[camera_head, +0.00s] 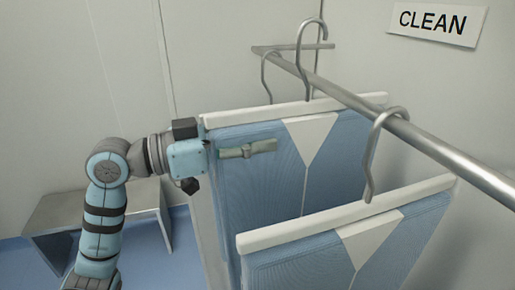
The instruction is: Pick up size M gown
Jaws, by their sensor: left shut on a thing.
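A blue gown (265,185) with a white V neck hangs from a white hanger bar (258,116) in the middle of the view. A second blue gown (310,268) hangs nearer, at the lower right. No size marking is legible. My right gripper is not in view.
A metal rail (430,145) runs from back centre to the right edge. The near gown's hook (378,150) is over it, and another hook (266,78) shows behind. A CLEAN sign (432,21) is on the wall. A grey bench (80,210) stands at left.

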